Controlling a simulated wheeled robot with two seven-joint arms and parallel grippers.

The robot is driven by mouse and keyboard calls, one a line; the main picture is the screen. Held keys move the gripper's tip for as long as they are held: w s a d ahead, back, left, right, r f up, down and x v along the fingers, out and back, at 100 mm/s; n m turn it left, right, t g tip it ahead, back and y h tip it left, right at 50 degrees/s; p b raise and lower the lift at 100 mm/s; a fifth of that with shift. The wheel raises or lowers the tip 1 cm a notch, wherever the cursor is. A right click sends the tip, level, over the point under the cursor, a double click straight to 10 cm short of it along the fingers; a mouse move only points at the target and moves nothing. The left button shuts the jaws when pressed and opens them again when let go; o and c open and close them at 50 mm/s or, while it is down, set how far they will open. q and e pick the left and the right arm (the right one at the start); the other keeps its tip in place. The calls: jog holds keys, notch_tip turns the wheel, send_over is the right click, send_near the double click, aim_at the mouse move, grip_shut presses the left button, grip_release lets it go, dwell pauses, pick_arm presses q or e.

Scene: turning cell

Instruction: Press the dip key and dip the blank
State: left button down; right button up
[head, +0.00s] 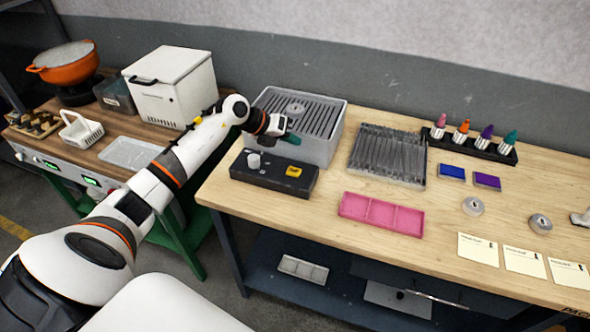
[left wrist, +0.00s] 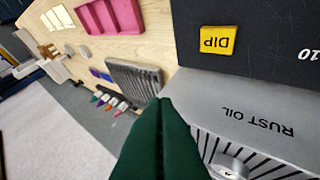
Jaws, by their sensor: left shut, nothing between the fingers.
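The yellow DIP key (head: 294,171) sits on the black control box (head: 262,180); its lettering shows in the left wrist view (left wrist: 217,40). Behind the box stands the grey rust oil tank (head: 318,149), with a slatted grate on top. A round grey metal blank (head: 295,107) lies on the grate; it is partly visible in the left wrist view (left wrist: 228,167). My left gripper (head: 294,140) is shut and empty, its dark green fingertips (left wrist: 163,100) in front of the tank, above and behind the key, apart from it. My right gripper is not seen.
A white knob (head: 253,160) stands on the box beside the key. A pink tray (head: 381,214), a dark ribbed tray (head: 388,155), two round metal pieces (head: 472,206) and several capped bottles (head: 462,130) are on the bench to the right. A white lidded box (head: 172,85) stands left.

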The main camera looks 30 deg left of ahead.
pick_arm(q)
jog(key=shift+s+a, duration=0.1)
jog(key=shift+a, duration=0.35)
jog(key=shift+f, duration=0.1)
jog(key=b, duration=0.6)
send_near(300, 169)
jog(key=x, duration=0.5)
jog(key=shift+w+d+r, duration=0.1)
jog(key=shift+w+r, duration=0.1)
jog(key=shift+r, duration=0.15)
jog(key=shift+f, duration=0.1)
dwell(1.0)
jog(key=shift+f+b, duration=0.3)
jog(key=shift+b, duration=0.15)
